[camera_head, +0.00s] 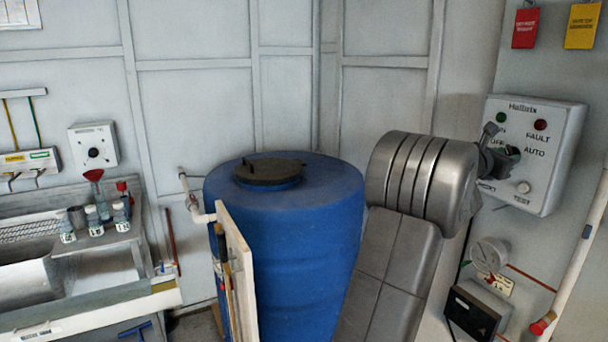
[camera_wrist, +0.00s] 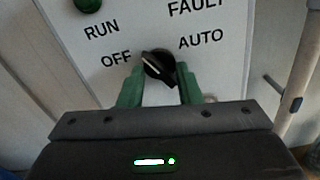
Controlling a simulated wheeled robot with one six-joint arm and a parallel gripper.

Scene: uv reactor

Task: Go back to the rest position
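The white control box (camera_head: 548,165) hangs on the wall at the right of the head view, with a green and a red lamp and the labels FAULT, AUTO and TEST. My gripper (camera_head: 498,160) is in front of its left half and hides the selector knob there. In the wrist view the black knob (camera_wrist: 159,68) sits between RUN, OFF and AUTO, its white mark pointing up-left towards OFF. The green fingers of my gripper (camera_wrist: 160,80) stand apart on either side of the knob. They look open; any contact is hard to tell.
A large blue tank (camera_head: 305,230) with a black lid stands left of my arm. A gauge (camera_head: 490,254), a black box (camera_head: 474,312) and a slanted pipe (camera_head: 577,258) are below the control box. A sink bench (camera_head: 105,275) with bottles is at the left.

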